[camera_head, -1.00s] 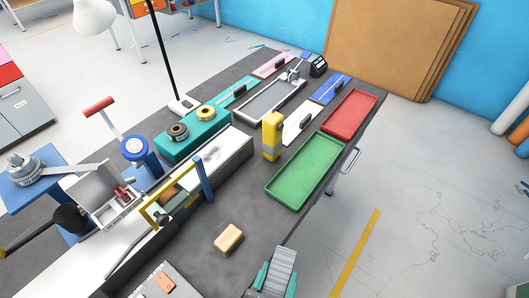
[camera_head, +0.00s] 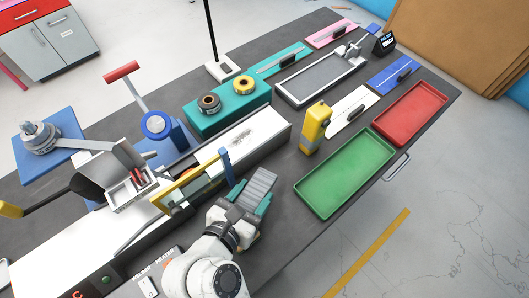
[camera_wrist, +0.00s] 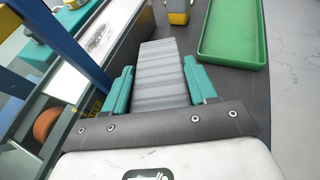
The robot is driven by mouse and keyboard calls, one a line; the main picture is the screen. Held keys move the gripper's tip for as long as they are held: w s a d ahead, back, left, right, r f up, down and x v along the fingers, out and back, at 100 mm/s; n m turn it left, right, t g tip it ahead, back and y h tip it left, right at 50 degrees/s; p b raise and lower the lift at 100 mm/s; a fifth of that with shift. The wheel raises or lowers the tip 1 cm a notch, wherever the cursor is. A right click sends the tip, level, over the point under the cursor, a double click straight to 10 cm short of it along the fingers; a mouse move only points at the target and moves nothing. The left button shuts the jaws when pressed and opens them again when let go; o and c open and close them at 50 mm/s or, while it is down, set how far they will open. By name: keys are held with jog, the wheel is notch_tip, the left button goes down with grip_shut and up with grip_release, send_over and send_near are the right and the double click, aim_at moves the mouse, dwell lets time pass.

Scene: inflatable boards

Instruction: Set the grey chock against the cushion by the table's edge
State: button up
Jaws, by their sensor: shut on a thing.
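My gripper (camera_head: 250,199) has teal fingers. It is shut on the grey chock (camera_head: 261,180), a ribbed grey block, above the dark table between the yellow-framed machine and the green tray. In the wrist view the chock (camera_wrist: 160,55) sits between the two fingers and sticks out past their tips. I cannot see under it, so its contact with the table is unclear. The tan cushion-like block seen in the earlier head view does not show now; my arm or gripper may hide it.
A green tray (camera_head: 345,172) and a red tray (camera_head: 410,112) lie along the table's right edge. A yellow device (camera_head: 315,128) stands left of the green tray. The yellow-framed machine (camera_head: 190,190) with a blue post is close at left. Dark table (camera_head: 290,225) is bare at right.

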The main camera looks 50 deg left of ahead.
send_over(274, 170)
jog(key=s+d, duration=0.2)
jog(key=s, duration=0.2)
notch_tip(274, 170, down, 4)
jog(key=shift+w+a, duration=0.1)
jog(key=shift+a, duration=0.05)
jog(key=shift+w+a+f, duration=0.25)
jog(key=shift+w+f, duration=0.35)
jog(key=shift+w, duration=0.1)
jog(key=shift+w+a+f, duration=0.2)
jog(key=shift+w+f, duration=0.35)
jog(key=shift+w, duration=0.15)
jog(key=shift+f, duration=0.1)
jog(key=o, duration=0.8)
jog(key=shift+c, duration=0.2)
jog(key=shift+s+d, duration=0.1)
jog(key=v, duration=1.2)
